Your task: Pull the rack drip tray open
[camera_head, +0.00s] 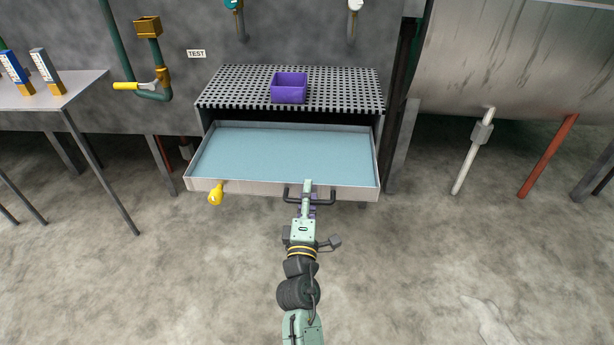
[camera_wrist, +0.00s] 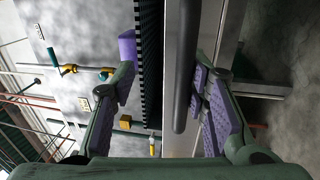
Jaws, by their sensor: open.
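The rack drip tray (camera_head: 348,191) is a wide, shallow metal drawer with a pale blue inside. It stands pulled well out from under the perforated rack (camera_head: 235,91). Its dark bar handle (camera_head: 329,198) is on the front face, right of the middle. My gripper (camera_head: 307,190) is at the handle with its jaws open. In the wrist view, the handle (camera_wrist: 182,70) runs as a dark bar between my two spread, purple-padded fingers, closer to the right one. A gap shows on the left side of the bar. Contact with the right finger is unclear.
A purple bin (camera_head: 289,88) stands on the rack. A yellow knob (camera_head: 215,195) hangs at the tray's front left. A side table (camera_head: 85,88) stands left, with yellow-handled piping (camera_head: 127,86) near it. A large drum (camera_head: 520,55) is at right. The floor in front is clear.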

